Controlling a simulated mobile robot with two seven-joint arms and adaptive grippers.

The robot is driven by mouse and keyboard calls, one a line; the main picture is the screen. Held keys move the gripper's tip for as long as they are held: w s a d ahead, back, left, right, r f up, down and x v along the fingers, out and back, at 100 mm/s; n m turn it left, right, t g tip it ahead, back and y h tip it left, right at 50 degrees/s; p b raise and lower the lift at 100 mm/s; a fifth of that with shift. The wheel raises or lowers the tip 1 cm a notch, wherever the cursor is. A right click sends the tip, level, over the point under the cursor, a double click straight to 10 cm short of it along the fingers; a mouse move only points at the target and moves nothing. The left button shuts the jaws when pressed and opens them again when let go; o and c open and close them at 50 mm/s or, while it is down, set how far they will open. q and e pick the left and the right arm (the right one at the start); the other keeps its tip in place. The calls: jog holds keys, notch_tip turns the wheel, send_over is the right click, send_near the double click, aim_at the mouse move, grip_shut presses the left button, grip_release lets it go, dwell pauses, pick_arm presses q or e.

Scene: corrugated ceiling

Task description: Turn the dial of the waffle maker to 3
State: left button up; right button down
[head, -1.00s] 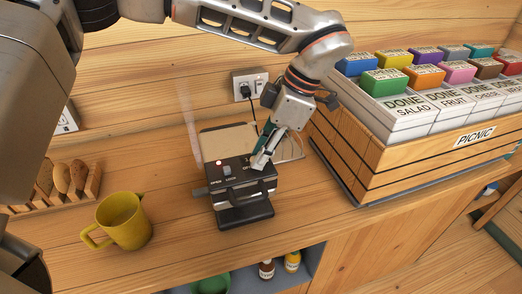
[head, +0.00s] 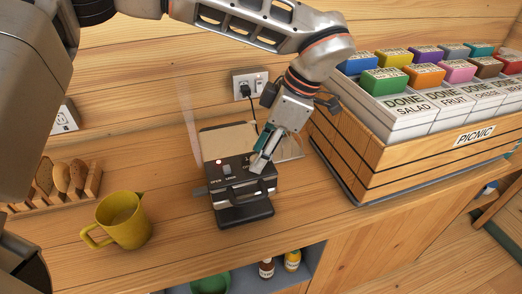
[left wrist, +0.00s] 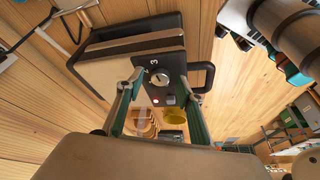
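The black waffle maker (head: 237,188) stands on the wooden counter, with its dark control panel facing up. In the left wrist view its silver dial (left wrist: 160,77) is close by, with a "3" printed beside it and a lit red light (left wrist: 155,100) on the panel. My left gripper (head: 257,162) points down at the dial end of the panel. In the left wrist view the left gripper (left wrist: 160,78) has its fingers spread, one on each side of the dial with visible gaps. Its fingers partly hide the dial in the head view. My right gripper is not identifiable in view.
A yellow mug (head: 124,220) stands left of the waffle maker, with a wooden rack (head: 62,187) holding bread behind it. A large picnic crate (head: 400,165) stands close on the right. A wall outlet (head: 248,85) with a plugged cord is behind.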

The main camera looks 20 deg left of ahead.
pick_arm(q)
jog(key=shift+r, duration=0.1)
jog(key=v, duration=1.1)
jog(key=shift+d+r, duration=0.15)
jog(key=shift+r, duration=0.25)
